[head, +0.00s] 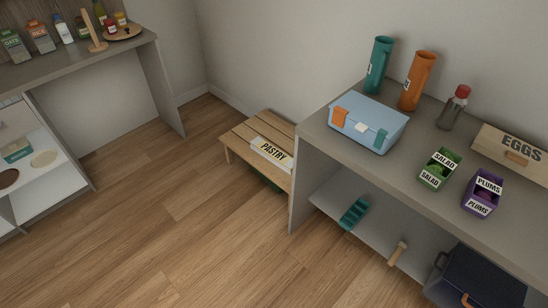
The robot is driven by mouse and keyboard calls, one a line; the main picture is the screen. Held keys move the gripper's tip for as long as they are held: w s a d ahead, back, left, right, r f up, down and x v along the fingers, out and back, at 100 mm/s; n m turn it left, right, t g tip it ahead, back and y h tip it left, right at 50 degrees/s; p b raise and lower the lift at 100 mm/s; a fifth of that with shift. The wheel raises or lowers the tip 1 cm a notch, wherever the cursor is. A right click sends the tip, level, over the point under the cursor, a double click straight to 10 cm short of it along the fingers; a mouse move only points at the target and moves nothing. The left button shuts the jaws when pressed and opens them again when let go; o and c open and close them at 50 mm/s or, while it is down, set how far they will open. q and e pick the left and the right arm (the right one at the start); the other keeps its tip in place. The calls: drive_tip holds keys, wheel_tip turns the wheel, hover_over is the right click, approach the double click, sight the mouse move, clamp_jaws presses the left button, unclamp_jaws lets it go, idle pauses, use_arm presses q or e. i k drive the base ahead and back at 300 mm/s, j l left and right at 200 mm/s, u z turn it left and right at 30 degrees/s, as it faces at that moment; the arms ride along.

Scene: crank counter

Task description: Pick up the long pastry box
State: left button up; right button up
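The long pastry box (271,153) is a pale, narrow box with a yellow label reading PASTRY. It lies on a low slatted wooden bench (246,134) in the corner, beside the end panel of the right counter. Its right end is close to that panel, which may hide a little of it. Neither of my grippers is in the head view.
A left counter (78,61) holds cartons and jars. The wooden floor (178,209) between them is clear.

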sight(279, 158)
drive_tip(key=i+j+z, duration=0.3)
drive_tip(key=i+j, duration=0.4)
drive_tip(key=i, duration=0.2)
drive_tip(key=i+j+z, duration=0.3)
drive_tip(key=i+j, duration=0.55)
